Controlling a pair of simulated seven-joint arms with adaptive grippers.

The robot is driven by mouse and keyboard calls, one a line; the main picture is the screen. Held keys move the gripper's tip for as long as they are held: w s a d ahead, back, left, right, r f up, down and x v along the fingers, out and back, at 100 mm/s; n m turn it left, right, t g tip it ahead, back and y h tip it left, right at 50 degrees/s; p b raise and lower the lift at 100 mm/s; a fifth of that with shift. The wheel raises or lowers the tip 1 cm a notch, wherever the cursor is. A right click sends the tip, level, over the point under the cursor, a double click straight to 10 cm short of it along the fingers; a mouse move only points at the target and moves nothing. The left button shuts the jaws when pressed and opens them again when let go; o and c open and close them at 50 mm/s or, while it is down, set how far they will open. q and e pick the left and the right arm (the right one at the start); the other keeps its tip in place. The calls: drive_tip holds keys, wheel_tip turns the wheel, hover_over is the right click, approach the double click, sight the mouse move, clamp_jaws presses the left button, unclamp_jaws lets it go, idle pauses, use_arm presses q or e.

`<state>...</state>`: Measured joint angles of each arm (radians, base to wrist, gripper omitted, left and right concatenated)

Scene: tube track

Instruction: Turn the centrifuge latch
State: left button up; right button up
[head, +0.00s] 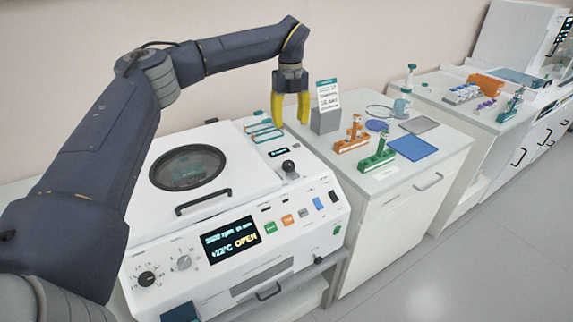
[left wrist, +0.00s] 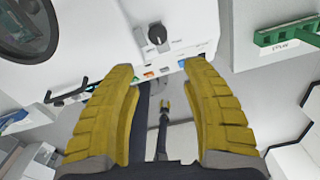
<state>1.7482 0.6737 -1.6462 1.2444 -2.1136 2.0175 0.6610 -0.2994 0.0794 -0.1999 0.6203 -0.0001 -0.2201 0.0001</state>
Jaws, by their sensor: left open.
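The white centrifuge (head: 262,223) has its round-windowed lid down, and its screen reads OPEN. Its latch looks like the black knob (head: 289,167) on a pale plate at the right of the top; the knob also shows in the left wrist view (left wrist: 157,36). My left gripper (head: 290,115) is open and empty, fingers pointing down, above and behind the knob in the head view. In the left wrist view the knob lies beyond the two yellow fingers (left wrist: 163,95), apart from them.
A black lid handle (head: 204,202) is left of the knob. Teal racks (head: 263,131) and a grey block with a sign (head: 328,118) stand behind. Orange (head: 352,140) and green (head: 378,158) tube racks and a blue mat (head: 413,148) sit on the cabinet to the right.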

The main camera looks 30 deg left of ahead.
sight(289, 163)
use_arm(q)
drive_tip(key=f, duration=1.7)
drive_tip(key=shift+a, duration=0.2)
drive_tip(key=shift+c, duration=0.5)
drive_tip(key=c, duration=0.9)
clamp_jaws()
